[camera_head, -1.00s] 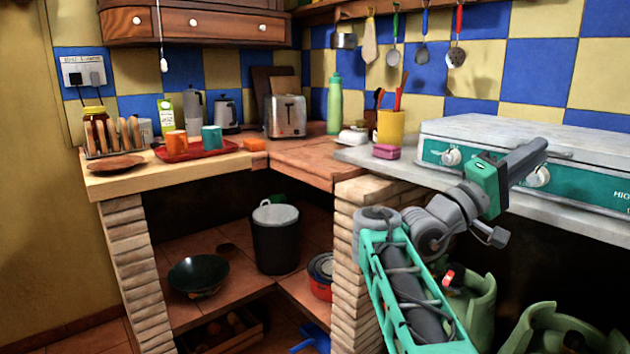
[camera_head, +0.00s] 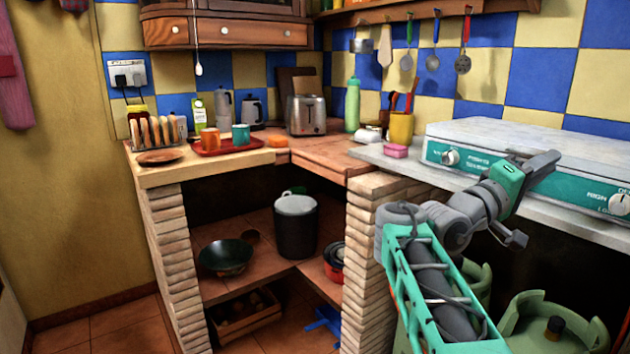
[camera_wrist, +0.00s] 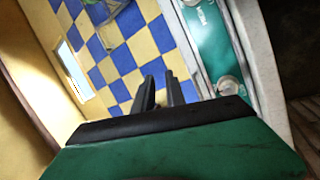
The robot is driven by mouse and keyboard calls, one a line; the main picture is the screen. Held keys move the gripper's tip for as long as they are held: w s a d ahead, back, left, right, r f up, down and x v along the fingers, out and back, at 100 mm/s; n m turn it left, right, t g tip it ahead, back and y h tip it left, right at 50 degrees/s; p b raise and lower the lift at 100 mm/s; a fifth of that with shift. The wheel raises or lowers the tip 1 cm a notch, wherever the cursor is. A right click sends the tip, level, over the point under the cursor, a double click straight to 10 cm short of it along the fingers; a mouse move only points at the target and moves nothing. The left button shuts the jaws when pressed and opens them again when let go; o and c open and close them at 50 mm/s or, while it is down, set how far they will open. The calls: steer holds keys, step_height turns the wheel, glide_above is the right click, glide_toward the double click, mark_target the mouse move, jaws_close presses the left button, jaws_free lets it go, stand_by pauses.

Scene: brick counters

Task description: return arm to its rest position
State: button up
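My arm is bent in front of the stove on the right in the head view. My gripper (camera_head: 545,163) is at its end, in front of the stove's teal control panel, and points up and to the right. Its fingers are hard to make out there. In the wrist view two dark fingers (camera_wrist: 160,82) stand a narrow gap apart, with nothing between them.
The white-topped stove (camera_head: 480,133) is close behind my gripper. A pink sponge (camera_head: 395,151) and a yellow utensil cup (camera_head: 401,128) stand left of it. A brick pillar (camera_head: 365,255) and green gas cylinders (camera_head: 553,325) are beside and below my arm. Floor is clear at lower left.

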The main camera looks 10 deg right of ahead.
steer(key=w+a+r+n+t+y+p, duration=0.1)
steer(key=w+a+r+t+y+p, duration=0.1)
steer(key=w+a+t+y+p, duration=0.8)
steer(key=s+a+g+y+p, duration=0.3)
steer(key=s+a+g+p, duration=0.15)
steer(key=p, duration=0.75)
steer(key=s+a+f+g+y+p, duration=0.2)
steer(key=s+a+g+y+p, duration=0.1)
steer(key=s+a+p, duration=0.4)
steer(key=s+a+f+g+y+p, duration=0.2)
steer(key=s+a+y+p, duration=0.3)
steer(key=s+a, duration=0.6)
steer(key=a+g+p, duration=0.1)
steer(key=a+p, duration=0.1)
steer(key=shift+n+y+p, duration=0.3)
steer(key=shift+p, duration=0.1)
steer(key=shift+f+g, duration=0.1)
steer(key=shift+g, duration=0.15)
